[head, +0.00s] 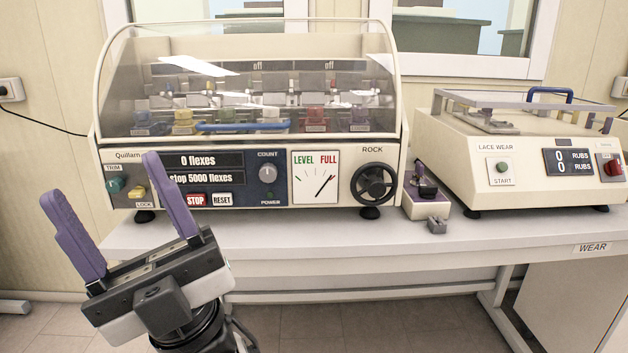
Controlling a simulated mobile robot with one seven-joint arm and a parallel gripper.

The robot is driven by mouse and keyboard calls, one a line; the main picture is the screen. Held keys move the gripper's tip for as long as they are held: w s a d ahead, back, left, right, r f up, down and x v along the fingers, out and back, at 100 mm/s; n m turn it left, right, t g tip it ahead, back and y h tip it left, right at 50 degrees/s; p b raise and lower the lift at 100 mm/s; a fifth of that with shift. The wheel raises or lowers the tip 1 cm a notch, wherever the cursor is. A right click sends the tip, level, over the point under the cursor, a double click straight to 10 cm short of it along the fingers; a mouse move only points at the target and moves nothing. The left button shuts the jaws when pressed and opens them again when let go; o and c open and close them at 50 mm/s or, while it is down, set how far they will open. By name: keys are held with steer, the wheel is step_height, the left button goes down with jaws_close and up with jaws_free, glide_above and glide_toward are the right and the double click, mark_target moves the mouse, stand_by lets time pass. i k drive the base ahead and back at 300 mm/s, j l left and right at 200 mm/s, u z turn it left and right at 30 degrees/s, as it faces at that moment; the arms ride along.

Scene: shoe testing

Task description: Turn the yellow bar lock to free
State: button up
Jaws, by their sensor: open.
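The cream flex machine (245,205) stands on the bench with a LOCK label at the lower left of its front panel. Just above the label is a small yellowish-brown knob (137,191), which looks like the bar lock; its exact setting is too small to read. A teal knob (115,184) sits beside it under a TRIM label. My gripper (102,184) is open and empty, its two purple fingers spread wide, in front of the machine's lower left. The right finger rises just right of the yellowish knob, in the picture, without hiding it. No contact shows.
A clear hood (240,95) with a blue handle (242,126) covers coloured clamps. A black handwheel (374,183) is at the panel's right. A small device (426,195) and the lace wear machine (530,160) stand further right. The bench's front strip (330,238) is mostly clear.

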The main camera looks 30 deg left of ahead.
mark_target(139, 191)
steer(key=u, duration=1.75)
steer(key=k, duration=0.25)
